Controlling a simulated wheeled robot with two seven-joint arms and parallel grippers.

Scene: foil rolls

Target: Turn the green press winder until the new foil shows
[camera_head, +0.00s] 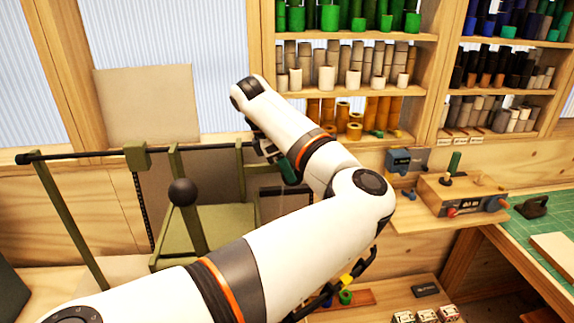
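The olive-green press (205,225) stands at the left, with a black ball-topped lever (183,192) and a dark bar (85,154) across its top. My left arm crosses in front and hides much of its right side. My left gripper (266,148) is at the press's right side, partly hidden by my own wrist. A dark green cylindrical part (289,170) shows just beside the gripper. I cannot tell whether the fingers touch it or are open or shut. The foil cannot be made out.
Shelves with green rolls (329,18), pale rolls (326,78) and orange rolls (355,131) stand behind. A wooden box with knobs (462,194) is on a ledge at right. A green cutting mat (552,217) lies far right. Small items lie under my arm.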

